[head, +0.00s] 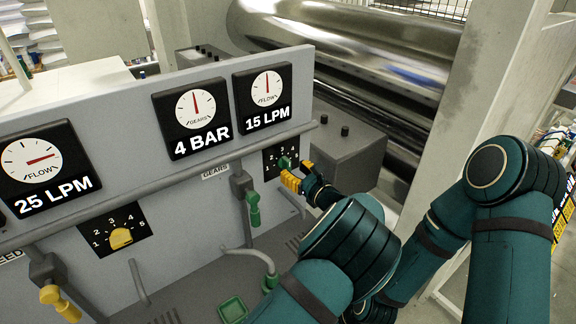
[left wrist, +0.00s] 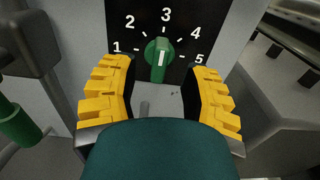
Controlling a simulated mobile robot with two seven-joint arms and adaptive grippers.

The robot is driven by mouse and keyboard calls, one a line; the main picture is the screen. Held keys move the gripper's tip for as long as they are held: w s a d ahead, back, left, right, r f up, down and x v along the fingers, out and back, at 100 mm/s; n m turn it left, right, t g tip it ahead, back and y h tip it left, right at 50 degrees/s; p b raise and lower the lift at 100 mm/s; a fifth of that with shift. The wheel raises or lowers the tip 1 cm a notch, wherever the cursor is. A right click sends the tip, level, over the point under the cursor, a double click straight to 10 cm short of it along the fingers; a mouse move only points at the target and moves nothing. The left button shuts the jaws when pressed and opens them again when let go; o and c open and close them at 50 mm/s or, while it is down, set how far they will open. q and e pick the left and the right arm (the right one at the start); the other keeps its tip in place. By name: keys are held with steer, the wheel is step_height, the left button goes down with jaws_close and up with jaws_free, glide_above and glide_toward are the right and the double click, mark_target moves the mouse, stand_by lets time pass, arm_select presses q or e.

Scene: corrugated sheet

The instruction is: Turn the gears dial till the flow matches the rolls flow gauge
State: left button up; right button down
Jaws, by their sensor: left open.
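The green dial (left wrist: 157,60) sits on a black plate marked 1 to 5, and its white mark points up near 3. It also shows in the head view (head: 284,162). My left gripper (head: 297,173) is at this dial. In the left wrist view its yellow fingers are open on either side of the knob, with gaps to it. A flow gauge (head: 267,91) above the dial reads 15 LPM, and the gears gauge (head: 196,110) beside it reads 4 BAR. Another flow gauge (head: 42,165) at left reads 25 LPM. No rolls label is readable. My right gripper is not in view.
A yellow dial (head: 121,238) on a similar plate is at lower left. Green-handled (head: 253,208) and yellow-handled (head: 60,303) valve levers hang from pipes on the panel. A grey box (head: 350,150) and large metal rollers (head: 380,65) stand behind the panel at right.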

arm_select(q)
steer(key=v, duration=0.7)
steer(key=shift+s+d, duration=0.2)
steer(key=shift+s, duration=0.05)
